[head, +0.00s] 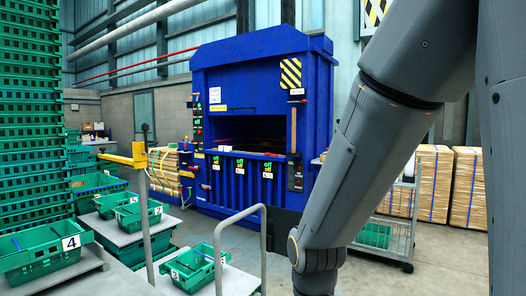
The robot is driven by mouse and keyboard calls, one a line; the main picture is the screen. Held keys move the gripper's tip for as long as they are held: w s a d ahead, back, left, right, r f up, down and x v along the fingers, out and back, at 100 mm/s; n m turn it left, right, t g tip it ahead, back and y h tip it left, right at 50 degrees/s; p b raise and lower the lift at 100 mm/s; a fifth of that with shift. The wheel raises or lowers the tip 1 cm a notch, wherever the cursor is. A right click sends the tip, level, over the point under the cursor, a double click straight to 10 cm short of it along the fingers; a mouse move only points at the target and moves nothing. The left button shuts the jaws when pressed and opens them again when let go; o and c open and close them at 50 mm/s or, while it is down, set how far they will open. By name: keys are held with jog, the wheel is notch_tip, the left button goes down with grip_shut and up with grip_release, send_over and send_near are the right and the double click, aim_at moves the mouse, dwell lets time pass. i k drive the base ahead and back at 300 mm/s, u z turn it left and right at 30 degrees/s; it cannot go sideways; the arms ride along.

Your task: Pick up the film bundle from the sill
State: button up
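The blue baler (232,187) stands in the middle of the head view with a wide dark opening. Its sill (236,155) runs along the lower edge of that opening. Small pale and reddish bits show at the sill, but they are too small to tell whether any is the film bundle. My grey arm comes down from the upper right, in front of the baler's right side. Its wrist reaches the bottom edge of the picture, and my gripper is not in view.
Green crates (45,254) stand on carts at left, beside a tall crate stack (30,120). A grey handrail (218,240) and a yellow-topped post (138,152) stand in front. A wire trolley (398,235) and strapped bales (470,188) are at right. Floor shows before the baler.

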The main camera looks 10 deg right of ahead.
aim_at(221, 148)
jog(key=z, duration=1.05)
jog(key=i, duration=4.45)
jog(key=u, duration=2.05)
jog(key=i, duration=1.9)
